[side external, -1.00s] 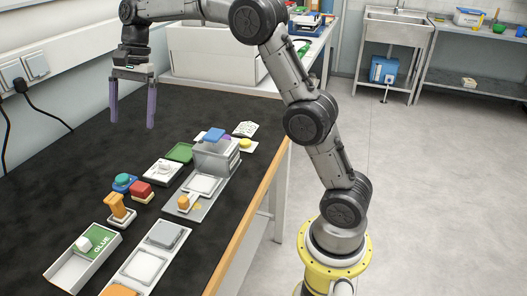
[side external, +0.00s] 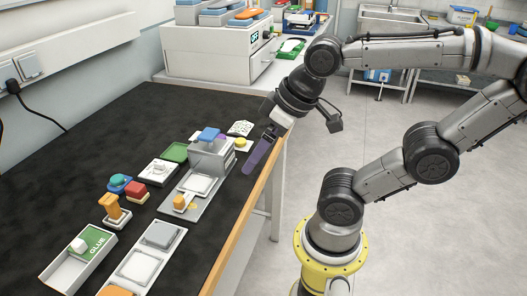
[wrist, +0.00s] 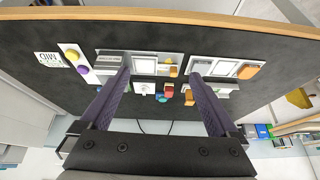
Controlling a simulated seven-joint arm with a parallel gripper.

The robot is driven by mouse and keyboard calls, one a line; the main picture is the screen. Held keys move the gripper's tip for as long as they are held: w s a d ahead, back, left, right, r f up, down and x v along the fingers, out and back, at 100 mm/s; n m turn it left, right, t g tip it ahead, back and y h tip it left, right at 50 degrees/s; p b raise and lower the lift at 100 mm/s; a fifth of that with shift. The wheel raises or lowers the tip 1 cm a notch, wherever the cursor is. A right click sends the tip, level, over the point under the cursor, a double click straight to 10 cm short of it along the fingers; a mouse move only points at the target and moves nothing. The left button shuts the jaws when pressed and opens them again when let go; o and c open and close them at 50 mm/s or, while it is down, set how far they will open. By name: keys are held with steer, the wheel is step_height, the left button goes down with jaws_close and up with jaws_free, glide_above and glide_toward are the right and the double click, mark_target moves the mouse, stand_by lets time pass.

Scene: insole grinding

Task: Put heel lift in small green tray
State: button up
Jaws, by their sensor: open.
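I cannot pick out the heel lift for certain among the small parts on the black mat. A small flat green tray-like piece (side external: 174,152) lies on the mat beside a white plate with a small part on it (side external: 160,171). My gripper (side external: 250,168) is at the table's right edge in the side view, its purple fingers pointing down and left, right of the grey block stand. In the wrist view my gripper (wrist: 160,75) shows its two fingers wide apart, with nothing held between them.
A grey block stand (side external: 211,158) with a blue top stands mid-mat. An orange-topped stamp (side external: 114,208), a red block (side external: 137,190) and a glue tray (side external: 72,270) lie nearer. A white machine (side external: 212,58) is at the back. The mat's left side is clear.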

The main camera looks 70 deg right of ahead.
steer(key=shift+o, duration=0.2)
steer(key=shift+s+f, duration=0.35)
